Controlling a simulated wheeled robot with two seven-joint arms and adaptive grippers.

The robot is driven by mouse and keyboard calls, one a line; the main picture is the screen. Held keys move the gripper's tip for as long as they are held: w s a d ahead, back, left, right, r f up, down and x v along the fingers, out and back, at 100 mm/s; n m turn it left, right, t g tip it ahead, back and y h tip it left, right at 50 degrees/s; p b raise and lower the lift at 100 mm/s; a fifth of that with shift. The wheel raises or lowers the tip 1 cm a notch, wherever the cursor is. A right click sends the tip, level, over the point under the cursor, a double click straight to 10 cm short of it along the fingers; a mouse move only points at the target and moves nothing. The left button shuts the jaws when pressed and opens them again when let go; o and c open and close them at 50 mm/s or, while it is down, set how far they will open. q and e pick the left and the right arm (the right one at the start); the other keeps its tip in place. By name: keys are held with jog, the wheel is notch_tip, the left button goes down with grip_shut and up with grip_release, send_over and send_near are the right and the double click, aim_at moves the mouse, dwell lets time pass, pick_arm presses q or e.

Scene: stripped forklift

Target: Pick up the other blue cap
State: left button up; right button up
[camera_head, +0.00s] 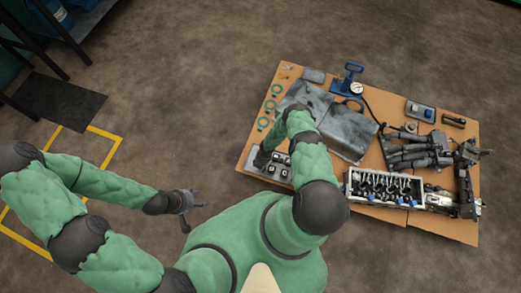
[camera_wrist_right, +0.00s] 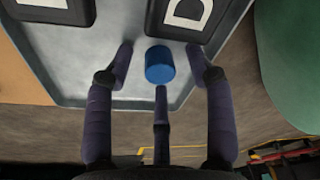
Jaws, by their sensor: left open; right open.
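A blue cap (camera_wrist_right: 160,65), a short cylinder, sits on a grey metal tray in the right wrist view, near the tray's edge. My right gripper (camera_wrist_right: 160,52) is open, with one finger on each side of the cap and a third finger just below it in the picture; I see no grip on it. In the head view my right gripper (camera_head: 262,158) is over the left end of the grey tray (camera_head: 250,167), and my forearm hides the cap there. My left gripper (camera_head: 186,203) is open and empty over the floor, left of the board.
Black blocks with white letters (camera_wrist_right: 187,14) stand on the tray close to the cap. Right of the tray, a white engine block (camera_head: 385,188) holds metal parts and small blue spots. Grey panels (camera_head: 345,130), a blue pump (camera_head: 350,80) and black mechanical parts (camera_head: 420,150) cover the board.

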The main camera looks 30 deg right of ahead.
jog(key=shift+f, duration=0.1)
jog(key=c, duration=0.8)
jog(key=shift+c, duration=0.2)
